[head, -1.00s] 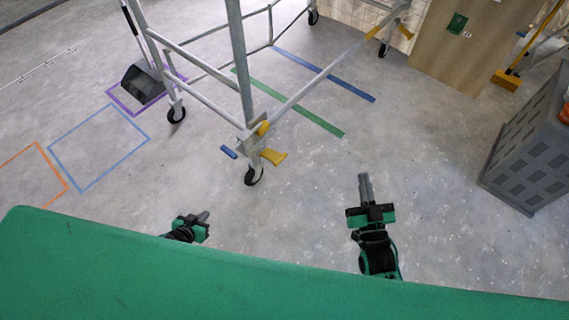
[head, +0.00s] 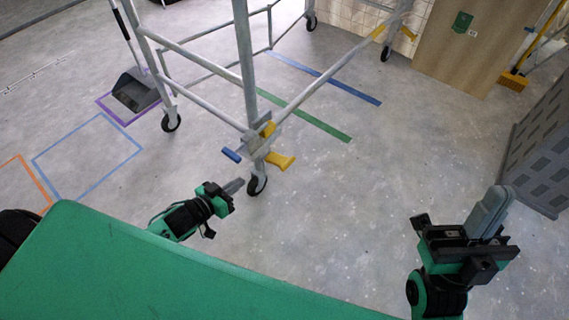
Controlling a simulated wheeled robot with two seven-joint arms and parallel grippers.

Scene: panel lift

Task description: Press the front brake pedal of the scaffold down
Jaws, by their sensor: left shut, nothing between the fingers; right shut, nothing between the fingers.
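The scaffold (head: 247,62) is a grey metal frame on black castors. Its front castor (head: 257,184) stands on the floor near the middle of the head view. A yellow pedal (head: 281,161) sticks out to the right above that castor, and a blue pedal (head: 231,155) sticks out to the left. My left gripper (head: 234,186) is shut and empty, just left of the front castor and below the blue pedal in the picture; I cannot tell its height. My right gripper (head: 492,208) is shut and empty at the lower right, well away from the scaffold.
A dustpan (head: 136,90) stands in a purple floor outline at the left. A wooden panel (head: 468,50) and yellow broom (head: 513,81) are at the back right. Floor between scaffold and bin is clear.

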